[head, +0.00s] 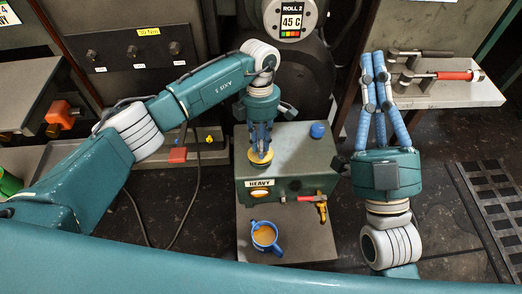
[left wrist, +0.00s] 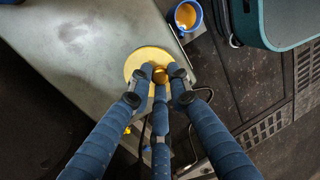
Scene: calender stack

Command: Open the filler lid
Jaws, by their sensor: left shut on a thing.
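The filler lid (head: 261,165) is a round yellow disc on top of a green-grey box (head: 308,152) labelled HEAVY. In the left wrist view the lid (left wrist: 136,63) shows a brass knob (left wrist: 160,76) at its middle. My left gripper (head: 260,149) points down from above, shut on the knob, with its fingers (left wrist: 160,72) around it. The lid looks flat on the box top; I cannot tell whether it has lifted. My right gripper (head: 374,58) is away to the right, near a shelf and holding nothing visible; its fingertip spacing is unclear.
A blue knob (head: 318,130) sits on the box's back right. A red-handled valve (head: 309,198) is on its front. A blue mug (head: 266,237) of brown liquid stands in front of the box. The shelf (head: 450,93) at right holds tools, including a red-handled one (head: 455,75).

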